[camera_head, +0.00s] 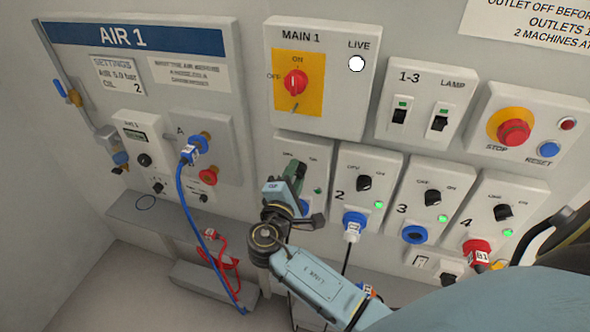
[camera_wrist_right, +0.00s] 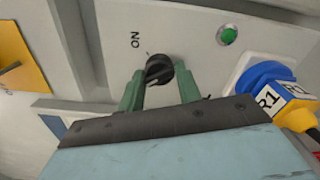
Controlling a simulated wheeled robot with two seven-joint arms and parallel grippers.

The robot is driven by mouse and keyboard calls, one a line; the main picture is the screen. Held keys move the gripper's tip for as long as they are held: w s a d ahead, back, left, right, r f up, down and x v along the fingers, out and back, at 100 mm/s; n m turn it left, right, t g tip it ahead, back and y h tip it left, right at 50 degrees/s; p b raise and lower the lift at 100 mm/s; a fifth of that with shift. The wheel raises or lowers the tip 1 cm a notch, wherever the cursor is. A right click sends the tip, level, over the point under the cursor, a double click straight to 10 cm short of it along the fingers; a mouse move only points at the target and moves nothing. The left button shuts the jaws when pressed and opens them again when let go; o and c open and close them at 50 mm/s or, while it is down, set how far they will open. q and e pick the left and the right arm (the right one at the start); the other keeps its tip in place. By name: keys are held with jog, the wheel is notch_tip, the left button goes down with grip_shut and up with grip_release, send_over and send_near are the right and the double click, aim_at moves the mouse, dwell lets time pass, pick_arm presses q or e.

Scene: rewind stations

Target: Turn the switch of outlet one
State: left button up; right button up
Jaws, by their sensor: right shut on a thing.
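The switch of outlet one is a round black knob (camera_wrist_right: 158,70) on a grey panel, with "ON" printed beside it in the right wrist view. My right gripper (camera_wrist_right: 161,78) is shut on this knob, with one green finger on each side of it. In the head view my right gripper (camera_head: 295,174) covers most of outlet one, and the knob is hidden there. I cannot tell the knob's exact angle. My left gripper is not in view.
Outlets 2 (camera_head: 366,184), 3 (camera_head: 432,197) and 4 (camera_head: 502,212) stand in a row to the right with similar knobs. A blue cable (camera_head: 190,205) hangs at the left.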

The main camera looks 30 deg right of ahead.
jog(key=shift+n+p, duration=0.3)
jog(key=shift+n, duration=0.3)
jog(key=o, duration=0.9)
jog(key=shift+o, duration=0.2)
jog(key=b+v, duration=0.2)
jog(key=v, duration=1.1)
jog(key=shift+s+a+b, duration=0.15)
jog(key=shift+b, duration=0.2)
